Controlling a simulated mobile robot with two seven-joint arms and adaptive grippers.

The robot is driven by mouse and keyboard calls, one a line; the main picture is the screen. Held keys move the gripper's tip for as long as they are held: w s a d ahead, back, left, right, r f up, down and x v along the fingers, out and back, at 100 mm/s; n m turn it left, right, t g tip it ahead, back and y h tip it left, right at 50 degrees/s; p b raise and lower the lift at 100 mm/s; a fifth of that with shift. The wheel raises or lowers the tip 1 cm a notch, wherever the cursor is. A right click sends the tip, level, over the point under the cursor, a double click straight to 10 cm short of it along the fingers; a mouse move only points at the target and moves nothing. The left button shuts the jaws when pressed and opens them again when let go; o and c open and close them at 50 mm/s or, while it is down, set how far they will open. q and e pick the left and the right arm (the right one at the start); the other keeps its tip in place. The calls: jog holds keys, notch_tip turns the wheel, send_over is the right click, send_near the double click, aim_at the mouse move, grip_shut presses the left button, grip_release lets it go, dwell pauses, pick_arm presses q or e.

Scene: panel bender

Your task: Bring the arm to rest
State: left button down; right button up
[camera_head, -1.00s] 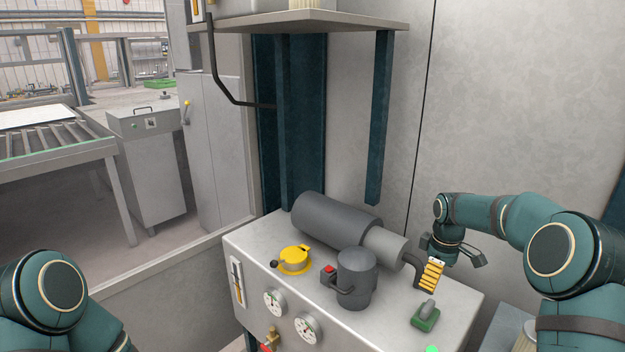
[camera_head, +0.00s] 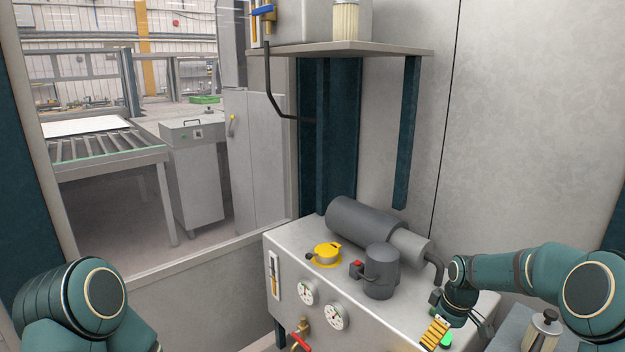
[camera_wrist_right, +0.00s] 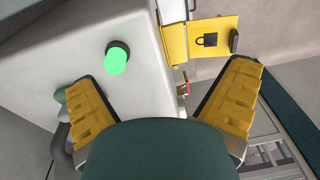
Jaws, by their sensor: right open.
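My right arm (camera_head: 520,268) comes in from the right in the head view, over the right end of the grey machine cabinet (camera_head: 290,240). My right gripper (camera_head: 447,322) points downward near the cabinet's front right corner, close to a lit green button (camera_head: 446,339). It is open and empty. In the right wrist view its two yellow ridged pads are spread wide (camera_wrist_right: 160,78), with the green button (camera_wrist_right: 117,60) between them but farther off. Whether the gripper touches the cabinet cannot be told. My left arm (camera_head: 85,300) shows at lower left; its gripper is out of frame.
On the cabinet stand a grey motor (camera_head: 365,222), a dark cylinder (camera_head: 381,272) and a yellow cap (camera_head: 325,254). Gauges (camera_head: 335,316) and a red-handled valve (camera_head: 301,341) are on its front. A shelf (camera_head: 350,50) overhangs behind.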

jog(key=s+a+f+m+y, duration=0.1)
jog(key=s+a+f+m, duration=0.1)
jog(key=s+a+f, duration=0.5)
jog(key=s+a+f+m+y, duration=0.25)
jog(key=s+a+f, duration=0.3)
jog(key=a, duration=0.35)
jog(key=s+a+f+m+b, duration=0.1)
jog(key=s+a+f+m, duration=0.1)
jog(key=s, duration=0.4)
jog(key=s+a+f+m+t+b, duration=0.1)
jog(key=s+a+f+m, duration=0.1)
jog(key=s, duration=0.4)
jog(key=shift+s+a+f+m, duration=0.3)
jog(key=shift+a+f, duration=0.2)
jog(key=shift+f, duration=0.25)
jog(key=shift+h, duration=0.35)
